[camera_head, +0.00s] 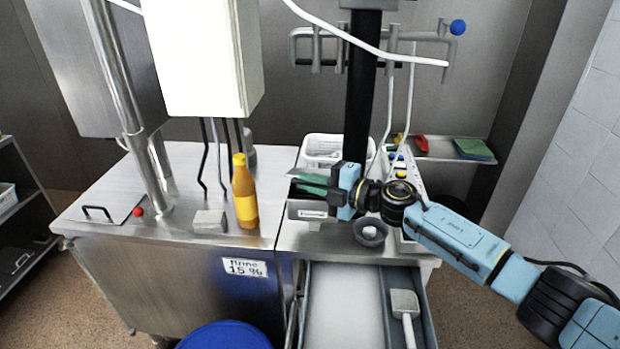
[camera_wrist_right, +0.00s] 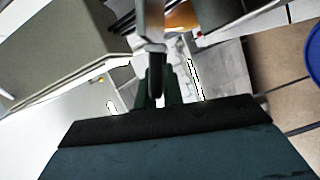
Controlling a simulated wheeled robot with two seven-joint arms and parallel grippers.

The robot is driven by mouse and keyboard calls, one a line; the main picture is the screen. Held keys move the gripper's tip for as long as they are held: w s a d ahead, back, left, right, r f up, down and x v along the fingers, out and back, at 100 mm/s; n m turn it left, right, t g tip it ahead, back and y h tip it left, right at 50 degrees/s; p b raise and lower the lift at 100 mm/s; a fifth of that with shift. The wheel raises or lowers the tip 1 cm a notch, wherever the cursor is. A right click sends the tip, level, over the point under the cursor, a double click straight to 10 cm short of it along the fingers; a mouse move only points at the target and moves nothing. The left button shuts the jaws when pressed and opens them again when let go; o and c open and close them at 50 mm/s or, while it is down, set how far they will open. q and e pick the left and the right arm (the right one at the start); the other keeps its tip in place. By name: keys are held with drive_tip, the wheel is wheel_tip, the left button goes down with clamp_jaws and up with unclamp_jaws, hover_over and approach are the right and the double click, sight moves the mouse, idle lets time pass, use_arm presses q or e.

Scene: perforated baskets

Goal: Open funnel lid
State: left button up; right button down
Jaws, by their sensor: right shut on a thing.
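A flat steel lid (camera_head: 118,209) with a black bar handle lies flush in the left end of the steel counter and looks closed. I cannot tell for sure that it is the funnel lid. A red knob (camera_head: 138,211) is beside it. My right gripper (camera_head: 312,183) is far to the right of it, over the small bins in the middle of the counter. In the right wrist view its dark green fingers (camera_wrist_right: 157,92) are shut on a thin grey tool with a black end (camera_wrist_right: 157,72). The rest of the tool is partly hidden. My left gripper is not in view.
An orange bottle (camera_head: 245,200) and a small grey block (camera_head: 209,221) stand on the counter between the lid and the bins. A white cabinet (camera_head: 205,60) hangs above. A grey bowl (camera_head: 370,235) is below my right wrist. A blue barrel (camera_head: 228,338) stands in front.

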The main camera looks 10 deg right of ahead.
drive_tip(key=shift+w+d+r+p, duration=0.1)
drive_tip(key=shift+w+r+p, duration=0.3)
drive_tip(key=shift+r, duration=0.25)
drive_tip(key=shift+w+d+r+p, duration=0.1)
drive_tip(key=shift+w+r+p, duration=0.25)
drive_tip(key=shift+r, duration=0.3)
drive_tip(key=c, duration=1.5)
unclamp_jaws()
drive_tip(key=shift+b+v, duration=0.8)
drive_tip(key=shift+v, duration=5.9)
drive_tip(key=shift+s, duration=0.1)
